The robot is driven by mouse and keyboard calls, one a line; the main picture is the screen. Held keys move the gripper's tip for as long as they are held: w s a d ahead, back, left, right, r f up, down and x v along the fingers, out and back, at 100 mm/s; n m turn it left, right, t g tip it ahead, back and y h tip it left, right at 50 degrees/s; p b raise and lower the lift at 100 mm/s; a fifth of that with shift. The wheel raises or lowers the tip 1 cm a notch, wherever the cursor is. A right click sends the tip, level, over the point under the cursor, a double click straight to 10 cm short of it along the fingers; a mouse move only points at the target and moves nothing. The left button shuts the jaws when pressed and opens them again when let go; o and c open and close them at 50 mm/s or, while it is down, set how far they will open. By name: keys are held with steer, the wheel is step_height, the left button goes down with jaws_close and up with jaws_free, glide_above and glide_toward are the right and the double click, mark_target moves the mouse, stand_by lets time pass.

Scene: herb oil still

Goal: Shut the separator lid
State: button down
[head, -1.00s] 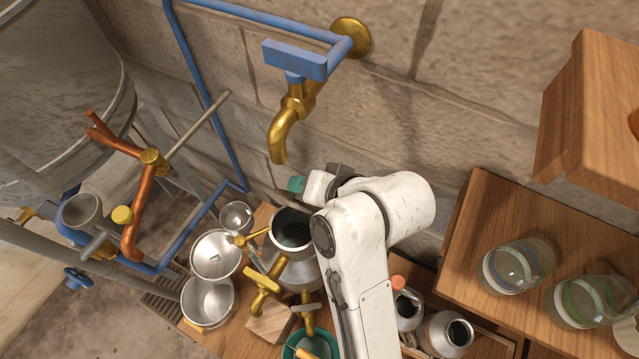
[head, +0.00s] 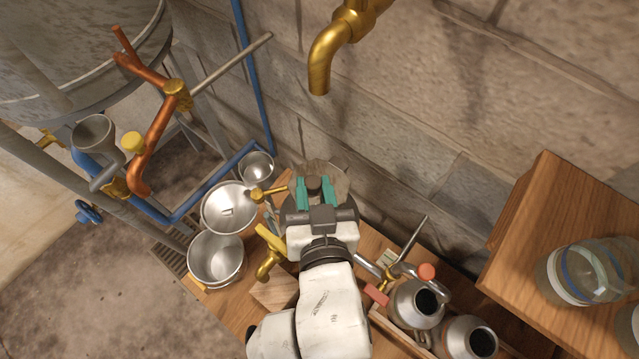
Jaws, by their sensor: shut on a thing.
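The separator is a metal vessel standing on the wooden bench in the middle of the head view, and my gripper hides most of it. Its lid (head: 338,176) is a grey-brown round plate with a dark knob at the vessel's mouth. My gripper (head: 317,187) has teal fingers and is shut on the lid's knob, seen from behind. A dark part of the mouth shows beside the gripper's left side. I cannot tell whether the lid lies flat on the rim or is still tilted.
A brass tap (head: 325,62) hangs from the wall above. Left of the gripper are a brass valve (head: 268,255), a metal bowl (head: 215,262), a round metal dish (head: 228,207) and a small cup (head: 257,168).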

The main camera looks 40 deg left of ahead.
steer(key=shift+s+f+b, duration=0.35)
steer(key=shift+f+b, duration=0.1)
steer(key=shift+f, duration=0.55)
steer(key=c, duration=1.2)
jaws_free()
steer(key=o, duration=0.4)
steer(key=shift+r, duration=0.2)
steer(key=shift+d, duration=0.1)
steer(key=v, duration=1)
steer(key=shift+s+d, duration=0.2)
steer(key=shift+s, duration=0.05)
